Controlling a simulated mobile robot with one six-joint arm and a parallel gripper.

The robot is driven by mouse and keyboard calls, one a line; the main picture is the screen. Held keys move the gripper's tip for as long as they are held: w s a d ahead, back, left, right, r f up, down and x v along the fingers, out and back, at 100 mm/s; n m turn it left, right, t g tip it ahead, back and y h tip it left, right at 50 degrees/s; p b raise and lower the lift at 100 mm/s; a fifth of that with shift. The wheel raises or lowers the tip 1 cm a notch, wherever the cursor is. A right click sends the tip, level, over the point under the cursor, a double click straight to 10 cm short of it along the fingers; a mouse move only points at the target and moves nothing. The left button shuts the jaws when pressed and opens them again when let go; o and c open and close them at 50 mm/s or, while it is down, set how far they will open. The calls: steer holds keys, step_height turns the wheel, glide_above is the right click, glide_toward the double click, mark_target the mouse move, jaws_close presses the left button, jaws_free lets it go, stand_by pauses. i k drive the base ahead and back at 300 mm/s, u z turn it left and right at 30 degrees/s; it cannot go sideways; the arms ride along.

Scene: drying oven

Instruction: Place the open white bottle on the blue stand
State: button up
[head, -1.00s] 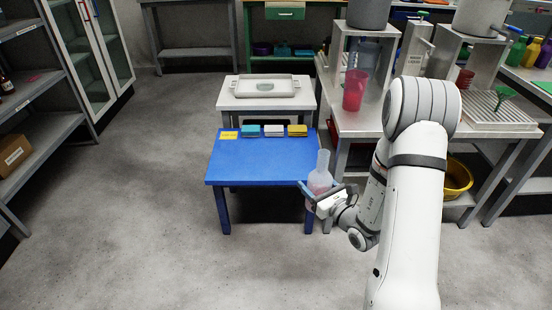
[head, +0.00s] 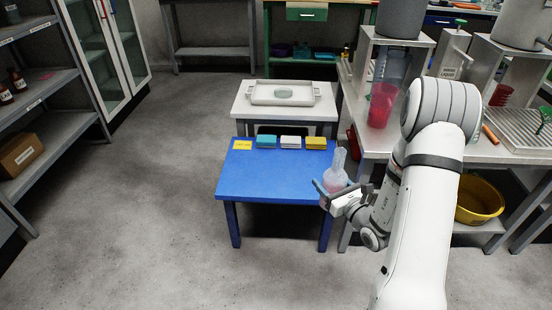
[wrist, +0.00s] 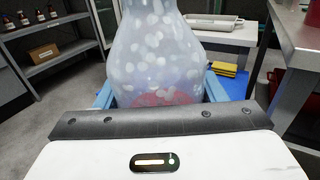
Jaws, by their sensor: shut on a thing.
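My gripper (head: 328,192) is shut on a translucent white bottle (head: 337,172), upright, with an open-looking top and a reddish lower part. The gripper and bottle are at the right front edge of the blue stand (head: 265,178), a low blue table. I cannot tell whether the bottle's base is over the stand or just outside its edge. In the wrist view the bottle (wrist: 155,50) fills the middle, between the blue fingers, and hides most of the stand. A corner of the blue stand shows at its right (wrist: 232,84).
Teal (head: 266,141), white (head: 291,142) and yellow (head: 316,143) blocks and a yellow label lie along the stand's back edge; its middle is clear. A white table with a tray (head: 284,92) stands behind. A grey bench with a red beaker (head: 382,104) is close at right.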

mark_target(276, 174)
steer(key=i, duration=1)
steer(key=z, duration=0.05)
